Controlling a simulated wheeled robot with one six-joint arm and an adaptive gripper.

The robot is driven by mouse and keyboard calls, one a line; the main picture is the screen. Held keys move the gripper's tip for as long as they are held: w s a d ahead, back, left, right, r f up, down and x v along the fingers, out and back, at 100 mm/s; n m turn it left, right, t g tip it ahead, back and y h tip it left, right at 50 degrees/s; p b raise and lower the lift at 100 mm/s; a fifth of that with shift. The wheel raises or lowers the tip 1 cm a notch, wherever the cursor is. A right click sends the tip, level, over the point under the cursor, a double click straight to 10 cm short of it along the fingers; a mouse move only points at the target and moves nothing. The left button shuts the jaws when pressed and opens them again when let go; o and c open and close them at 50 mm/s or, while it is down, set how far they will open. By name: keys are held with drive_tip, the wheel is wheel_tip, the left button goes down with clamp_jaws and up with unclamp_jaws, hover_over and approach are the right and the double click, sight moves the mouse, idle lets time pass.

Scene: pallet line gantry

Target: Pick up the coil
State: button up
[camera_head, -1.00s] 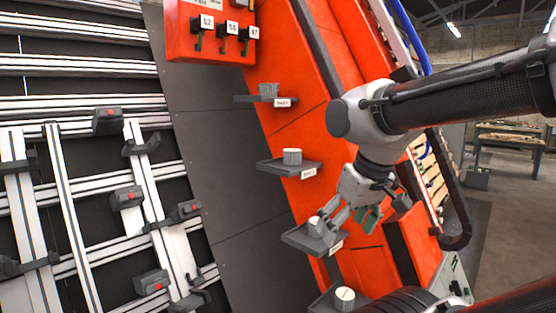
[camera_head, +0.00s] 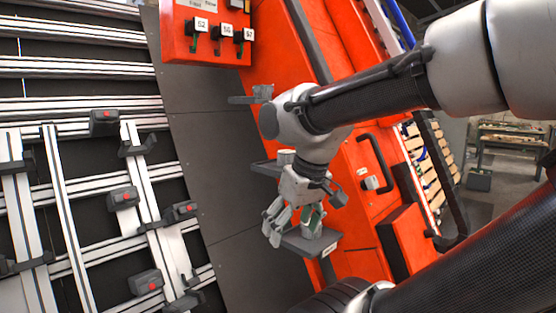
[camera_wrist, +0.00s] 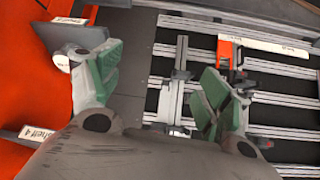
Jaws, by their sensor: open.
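No object can be clearly made out as the coil. A small grey object (camera_head: 263,92) sits on the top shelf (camera_head: 240,100), partly behind my arm. A white round object (camera_head: 286,155) on the middle shelf (camera_head: 262,167) is also partly hidden by my arm. My gripper (camera_head: 291,229) is open, in front of the lower shelf (camera_head: 312,245); whatever stands on that shelf is hidden or unclear. In the wrist view my gripper (camera_wrist: 160,88) has its green-padded fingers wide apart with nothing held between them. A dark shelf (camera_wrist: 72,34) with a small pale object lies beyond the left finger.
The orange machine face (camera_head: 355,225) stands behind the shelves, with a handle (camera_head: 378,160) at right. An orange switch box (camera_head: 207,35) hangs above. A rack of pale rails (camera_head: 75,190) with dark clamps fills the left. The grey panel (camera_head: 205,150) between is bare.

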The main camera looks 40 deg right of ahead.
drive_tip(key=d, duration=0.1)
drive_tip(key=m+h, duration=0.1)
drive_tip(key=m, duration=0.3)
approach(287, 151)
drive_tip(key=f, duration=0.2)
drive_tip(key=s+f, duration=0.1)
drive_tip(key=f, duration=0.2)
drive_tip(key=a+f, duration=0.1)
drive_tip(key=f, duration=0.1)
drive_tip(key=shift+s+f, duration=0.4)
drive_tip(key=shift+h, duration=0.3)
drive_tip(key=r, duration=0.1)
drive_tip(key=w+r, duration=0.1)
drive_tip(key=r, duration=0.1)
drive_tip(key=w+d+r, duration=0.1)
drive_tip(key=r, duration=0.1)
drive_tip(key=shift+w, duration=0.25)
drive_tip(key=x, duration=0.7)
drive_tip(key=shift+a+f, duration=0.15)
drive_tip(key=shift+f, duration=0.1)
drive_tip(key=c, duration=1.3)
